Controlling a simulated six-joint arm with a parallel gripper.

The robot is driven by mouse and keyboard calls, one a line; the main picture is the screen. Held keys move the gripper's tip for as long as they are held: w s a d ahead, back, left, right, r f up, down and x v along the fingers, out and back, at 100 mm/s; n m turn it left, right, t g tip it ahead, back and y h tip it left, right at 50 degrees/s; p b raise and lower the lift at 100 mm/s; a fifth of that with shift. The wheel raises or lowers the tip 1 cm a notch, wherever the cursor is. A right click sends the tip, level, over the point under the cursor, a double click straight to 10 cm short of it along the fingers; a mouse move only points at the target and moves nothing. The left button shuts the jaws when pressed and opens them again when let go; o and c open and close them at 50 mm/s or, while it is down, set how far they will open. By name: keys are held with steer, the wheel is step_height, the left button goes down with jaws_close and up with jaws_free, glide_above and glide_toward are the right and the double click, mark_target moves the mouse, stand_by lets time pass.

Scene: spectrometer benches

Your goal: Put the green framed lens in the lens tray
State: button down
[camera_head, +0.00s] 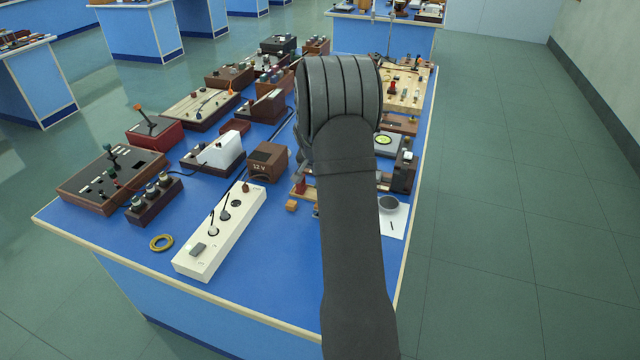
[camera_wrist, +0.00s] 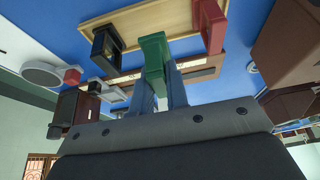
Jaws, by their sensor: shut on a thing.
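The green framed lens (camera_wrist: 153,52) is held between the two fingers of my gripper (camera_wrist: 158,82), seen in the wrist view. My gripper is shut on it. A pale wooden tray (camera_wrist: 150,24), which looks like the lens tray, lies beyond the lens at the top of the wrist view. A black framed piece (camera_wrist: 104,50) and a red framed piece (camera_wrist: 211,27) show at its two sides. I cannot tell the height of the green lens above the tray.
White paper (camera_head: 393,222) is at the right. Bare blue bench shows at the front.

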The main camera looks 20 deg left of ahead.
steer(key=shift+f, duration=2.05)
steer(key=c, duration=1.4)
jaws_free()
steer(key=shift+f, duration=0.15)
steer(key=v, duration=1.2)
